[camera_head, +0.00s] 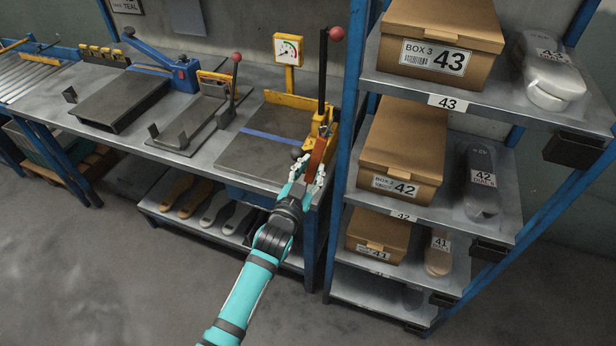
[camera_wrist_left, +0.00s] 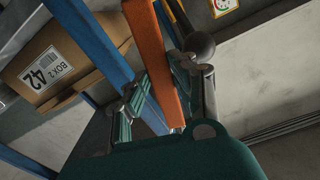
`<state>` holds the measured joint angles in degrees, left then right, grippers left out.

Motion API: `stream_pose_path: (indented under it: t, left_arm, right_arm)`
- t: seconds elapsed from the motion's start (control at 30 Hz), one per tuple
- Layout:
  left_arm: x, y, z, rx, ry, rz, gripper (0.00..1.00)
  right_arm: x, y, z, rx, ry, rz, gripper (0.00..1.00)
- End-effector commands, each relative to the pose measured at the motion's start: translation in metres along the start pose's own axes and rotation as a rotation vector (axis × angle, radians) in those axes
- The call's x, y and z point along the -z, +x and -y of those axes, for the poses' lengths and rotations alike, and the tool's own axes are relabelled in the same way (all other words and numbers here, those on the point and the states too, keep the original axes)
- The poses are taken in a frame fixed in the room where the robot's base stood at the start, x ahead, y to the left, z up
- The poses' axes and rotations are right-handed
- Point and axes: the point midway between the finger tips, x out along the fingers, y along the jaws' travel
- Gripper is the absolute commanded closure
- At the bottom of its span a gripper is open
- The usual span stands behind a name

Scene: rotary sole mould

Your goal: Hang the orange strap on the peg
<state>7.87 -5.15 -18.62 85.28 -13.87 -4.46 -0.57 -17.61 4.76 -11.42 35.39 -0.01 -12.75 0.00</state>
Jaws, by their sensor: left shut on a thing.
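The orange strap (camera_head: 318,155) stands nearly upright at the right end of the bench, by the yellow press. It shows as a long flat orange strip in the left wrist view (camera_wrist_left: 152,55). My left gripper (camera_head: 307,174) is shut on the lower part of the strap, with a finger on each side of it (camera_wrist_left: 165,105). A dark rounded knob (camera_wrist_left: 199,44) is close beside the strap in the left wrist view. I cannot tell which part is the peg. My right gripper is not in view.
The press has a yellow frame (camera_head: 277,98), a gauge (camera_head: 288,50) and a tall lever with a red knob (camera_head: 337,33). A blue rack post (camera_head: 349,100) is close on the right, with shelves of boxes and shoe lasts. The floor in front is clear.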

Motion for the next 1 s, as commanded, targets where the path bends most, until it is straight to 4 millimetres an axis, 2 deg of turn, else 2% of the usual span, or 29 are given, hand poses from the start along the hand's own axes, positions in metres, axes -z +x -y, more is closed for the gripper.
stream_pose_path:
  t: [0.5,1.0]
  left_arm:
    - [-0.007,0.026,-0.001,0.001,-0.002,-0.002,1.00]
    - [-0.009,0.029,-0.002,0.001,-0.002,-0.002,1.00]
  right_arm:
    - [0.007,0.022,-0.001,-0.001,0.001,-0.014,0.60]
    - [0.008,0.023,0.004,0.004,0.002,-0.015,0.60]
